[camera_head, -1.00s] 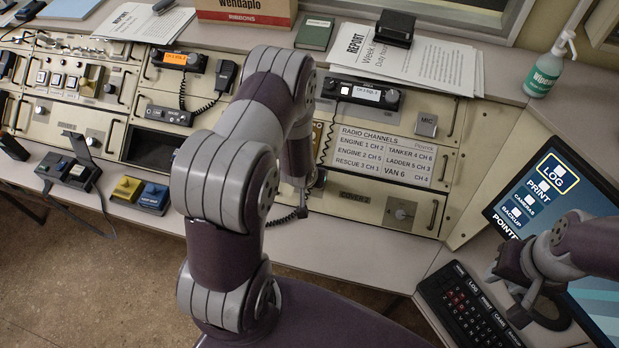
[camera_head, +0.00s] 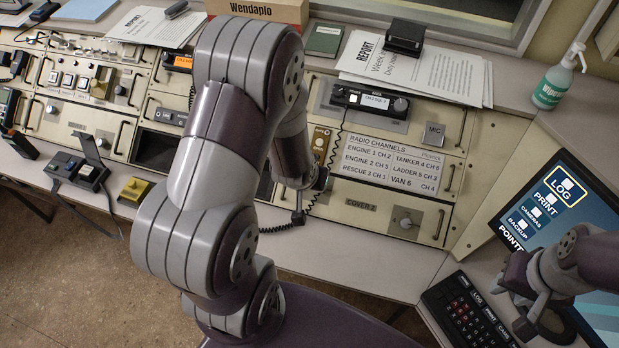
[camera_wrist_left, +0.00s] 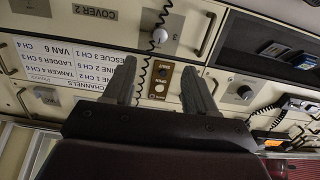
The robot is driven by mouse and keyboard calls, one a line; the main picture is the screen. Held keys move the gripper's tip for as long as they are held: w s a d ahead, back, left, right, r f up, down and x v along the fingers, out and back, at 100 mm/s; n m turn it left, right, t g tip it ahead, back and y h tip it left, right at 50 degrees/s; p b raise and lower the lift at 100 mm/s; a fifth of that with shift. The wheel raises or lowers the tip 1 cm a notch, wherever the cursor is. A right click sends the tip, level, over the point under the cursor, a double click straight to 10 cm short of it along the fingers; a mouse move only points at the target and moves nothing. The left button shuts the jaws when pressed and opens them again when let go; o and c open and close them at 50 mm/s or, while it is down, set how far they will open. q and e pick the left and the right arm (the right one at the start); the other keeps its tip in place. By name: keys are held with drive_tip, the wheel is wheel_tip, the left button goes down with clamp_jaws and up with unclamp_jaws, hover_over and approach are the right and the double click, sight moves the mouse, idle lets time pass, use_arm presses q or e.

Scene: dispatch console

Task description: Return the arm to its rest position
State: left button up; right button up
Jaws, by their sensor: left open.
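My left arm (camera_head: 215,190) rises through the middle of the head view. Its gripper is mostly hidden behind the wrist there, in front of the console's lower middle panels. In the left wrist view the left gripper (camera_wrist_left: 158,68) has its two fingers wide apart with nothing between them. It faces the console panel with the radio channels label (camera_wrist_left: 68,65). My right gripper (camera_head: 528,305) hangs over the black keyboard (camera_head: 468,310) at the right, in front of the monitor (camera_head: 560,205). Whether its jaws are apart is unclear.
A coiled cord (camera_head: 333,150) hangs near the left wrist; the wrist view shows a coiled cord (camera_wrist_left: 147,65) behind the fingers. A green bottle (camera_head: 553,88), papers (camera_head: 415,68) and a cardboard box (camera_head: 262,10) stand behind.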

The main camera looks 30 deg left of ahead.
idle(0.3)
use_arm(q)
drive_tip(key=s+d+r+m+g+h, duration=0.1)
drive_tip(key=s+d+r+m+g, duration=0.2)
drive_tip(key=s+d+r, duration=0.4)
wheel_tip(320, 180, up, 3)
drive_tip(key=shift+s+g, duration=0.4)
drive_tip(key=shift+g, duration=0.1)
idle(1.3)
